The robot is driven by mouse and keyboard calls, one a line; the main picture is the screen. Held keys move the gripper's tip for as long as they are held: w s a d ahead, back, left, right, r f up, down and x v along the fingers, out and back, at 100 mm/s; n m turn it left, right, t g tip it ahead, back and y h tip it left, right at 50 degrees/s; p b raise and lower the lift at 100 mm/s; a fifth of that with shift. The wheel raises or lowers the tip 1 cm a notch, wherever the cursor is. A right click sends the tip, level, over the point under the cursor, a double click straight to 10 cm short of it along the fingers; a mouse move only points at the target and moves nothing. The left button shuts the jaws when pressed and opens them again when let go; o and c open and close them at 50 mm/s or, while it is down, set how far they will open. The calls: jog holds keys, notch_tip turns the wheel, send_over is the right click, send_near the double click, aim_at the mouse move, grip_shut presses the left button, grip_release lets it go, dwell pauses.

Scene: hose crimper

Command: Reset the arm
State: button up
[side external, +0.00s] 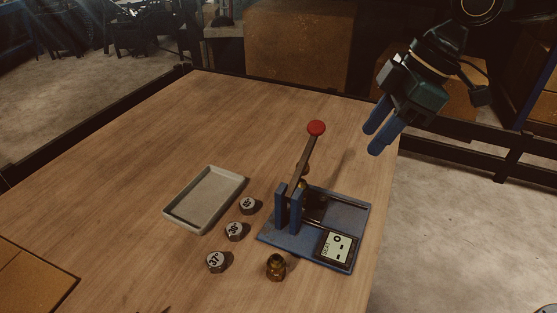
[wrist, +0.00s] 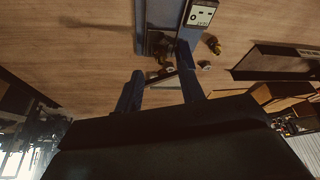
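My gripper (side external: 379,130) hangs in the air at the upper right, above and behind the hose crimper. Its two blue fingers are apart with nothing between them; they also show in the wrist view (wrist: 160,92). The blue crimper base (side external: 345,205) stands near the table's right edge. Its lever, topped by a red knob (side external: 316,128), points up and leans slightly right. A brass fitting (side external: 276,266) stands on the table in front of the base. Another brass-coloured part is partly hidden behind the blue uprights.
A labelled panel (side external: 336,248) sits on the base. A cardboard piece (side external: 30,278) is at the lower left. The table's far left is clear.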

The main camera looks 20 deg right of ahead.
jog(key=s+d+m+t+h, duration=0.3)
jog(key=s+d+m, duration=0.9)
jog(key=s+d, duration=0.7)
jog(key=shift+s+d+m+t+h, duration=0.3)
jog(key=shift+s+d+h, duration=0.05)
jog(key=shift+d+h, duration=0.15)
